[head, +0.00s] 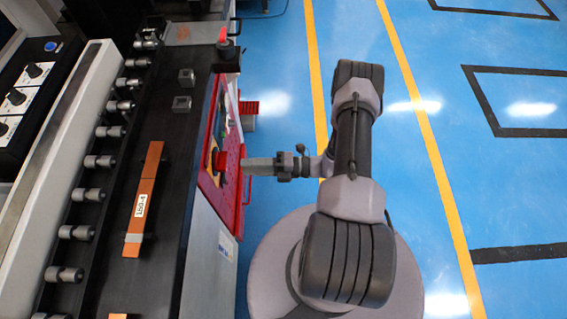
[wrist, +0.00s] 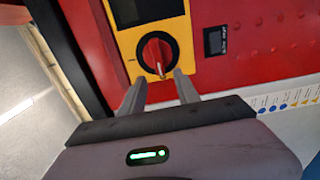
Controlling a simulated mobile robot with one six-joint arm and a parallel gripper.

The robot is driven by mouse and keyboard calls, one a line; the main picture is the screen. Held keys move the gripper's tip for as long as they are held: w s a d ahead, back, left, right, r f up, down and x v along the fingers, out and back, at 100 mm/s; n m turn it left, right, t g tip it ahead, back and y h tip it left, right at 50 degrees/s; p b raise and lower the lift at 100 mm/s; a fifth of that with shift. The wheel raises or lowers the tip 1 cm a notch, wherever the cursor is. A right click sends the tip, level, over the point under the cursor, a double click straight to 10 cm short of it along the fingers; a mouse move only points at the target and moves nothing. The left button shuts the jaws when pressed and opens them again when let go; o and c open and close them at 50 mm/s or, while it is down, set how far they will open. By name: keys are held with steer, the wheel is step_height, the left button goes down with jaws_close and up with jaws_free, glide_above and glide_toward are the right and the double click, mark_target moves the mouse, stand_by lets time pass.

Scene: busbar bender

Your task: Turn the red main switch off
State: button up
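The red main switch (wrist: 157,53) is a round knob with a grip bar on a yellow plate (wrist: 183,58), set in the machine's red panel (wrist: 255,45). Its pale pointer mark is toward the bottom in the wrist view. In the head view the switch (head: 221,160) sticks out of the panel's side. My gripper (wrist: 160,76) is open, its two fingers spread just short of the knob, one to each side of its lower edge. In the head view my gripper (head: 244,165) reaches left toward the switch; any contact cannot be told.
A dark display (wrist: 134,10) sits above the switch, and a small black label (wrist: 216,40) is to its right. A copper bar (head: 145,200) lies on the machine top beside a row of grey rollers (head: 100,161). The blue floor (head: 430,60) to the right is clear.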

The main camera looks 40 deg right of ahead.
steer(key=p+v, duration=0.1)
steer(key=v, duration=1)
steer(key=shift+d, duration=0.15)
